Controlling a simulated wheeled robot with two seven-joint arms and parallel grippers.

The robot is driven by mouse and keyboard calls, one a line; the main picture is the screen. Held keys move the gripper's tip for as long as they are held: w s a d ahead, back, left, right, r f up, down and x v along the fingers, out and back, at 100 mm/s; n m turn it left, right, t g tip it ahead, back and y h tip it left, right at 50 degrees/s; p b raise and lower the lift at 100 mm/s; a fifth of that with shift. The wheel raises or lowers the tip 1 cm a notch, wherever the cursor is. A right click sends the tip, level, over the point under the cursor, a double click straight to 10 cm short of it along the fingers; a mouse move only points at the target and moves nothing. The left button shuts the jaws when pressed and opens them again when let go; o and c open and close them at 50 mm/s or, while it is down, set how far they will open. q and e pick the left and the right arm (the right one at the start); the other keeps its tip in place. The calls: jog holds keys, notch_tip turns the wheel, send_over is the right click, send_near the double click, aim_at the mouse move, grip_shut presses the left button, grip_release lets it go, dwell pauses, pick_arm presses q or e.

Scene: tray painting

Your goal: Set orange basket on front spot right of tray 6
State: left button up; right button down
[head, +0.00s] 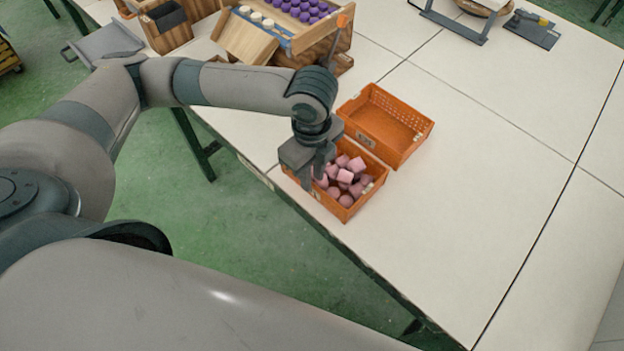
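An orange basket (348,212) holding several pink and mauve blocks stands near the table's front-left edge. A second orange basket (408,148), empty, stands just behind it to the right. Both have a small pale label on the wall facing the front edge. My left gripper (312,180) points down at the left end of the filled basket and covers part of its rim. Its fingertips are partly lost against the basket, so I cannot tell whether they grip the wall. My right gripper is not in view. I cannot make out a tray number.
A wooden rack (318,42) with purple and cream pieces stands at the back left. Beside it are a wooden box (165,30) and a grey dustpan-like tray (105,44). A grey stand (455,25) is at the back. The white table (470,190) is clear right of the baskets.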

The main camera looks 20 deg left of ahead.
pick_arm(q)
notch_tip(320, 180, up, 9)
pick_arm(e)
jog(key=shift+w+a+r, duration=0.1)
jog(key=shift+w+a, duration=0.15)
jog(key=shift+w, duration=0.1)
pick_arm(q)
jog(key=shift+s+f, duration=0.15)
dwell(0.4)
